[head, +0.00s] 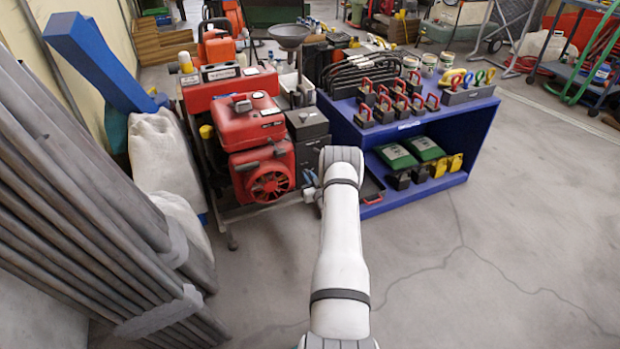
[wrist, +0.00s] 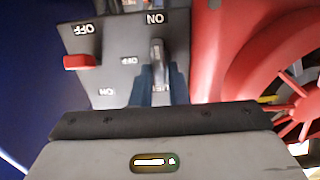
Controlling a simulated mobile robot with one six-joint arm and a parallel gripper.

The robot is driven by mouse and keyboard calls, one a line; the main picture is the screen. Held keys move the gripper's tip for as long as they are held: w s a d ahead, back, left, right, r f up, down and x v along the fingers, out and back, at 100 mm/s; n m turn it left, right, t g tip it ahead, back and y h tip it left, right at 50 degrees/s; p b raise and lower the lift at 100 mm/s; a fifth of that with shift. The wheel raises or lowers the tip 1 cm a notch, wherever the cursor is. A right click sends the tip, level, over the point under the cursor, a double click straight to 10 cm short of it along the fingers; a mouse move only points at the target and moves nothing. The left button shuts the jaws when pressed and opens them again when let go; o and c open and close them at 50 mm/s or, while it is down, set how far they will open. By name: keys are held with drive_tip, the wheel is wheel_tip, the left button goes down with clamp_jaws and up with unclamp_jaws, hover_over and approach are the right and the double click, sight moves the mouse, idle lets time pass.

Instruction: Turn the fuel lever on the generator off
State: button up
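The generator (head: 262,135) is red and stands left of the blue shelf in the head view. In the wrist view its grey control panel (wrist: 110,70) shows upside down. A silvery-grey lever (wrist: 158,52), which looks like the fuel lever, points up toward an ON label, with an OFF label to its left. A red switch (wrist: 80,62) sits further left with its own OFF and ON labels. My gripper (wrist: 164,82) has its two bluish fingers close on both sides of the grey lever, with little gap showing. In the head view my arm hides the panel.
The blue shelf (head: 440,185) with padlocks and green boxes stands close to the right. Grey pipes (head: 85,200) and white sacks (head: 160,150) are at the left. In the wrist view a red round housing (wrist: 285,75) is right of the lever.

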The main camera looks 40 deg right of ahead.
clamp_jaws()
drive_tip(key=shift+f+n, duration=0.1)
drive_tip(key=shift+n, duration=0.3)
drive_tip(key=n+b, duration=0.2)
drive_tip(key=n, duration=0.3)
drive_tip(key=n+b, duration=0.2)
drive_tip(key=n, duration=0.4)
drive_tip(key=n+b, duration=0.2)
drive_tip(key=n, duration=0.3)
drive_tip(key=shift+w+a+f+n, duration=0.1)
drive_tip(key=shift+a+f+n, duration=0.15)
drive_tip(key=shift+a+n, duration=0.15)
drive_tip(key=shift+n, duration=0.3)
drive_tip(key=shift+o, duration=2.4)
unclamp_jaws()
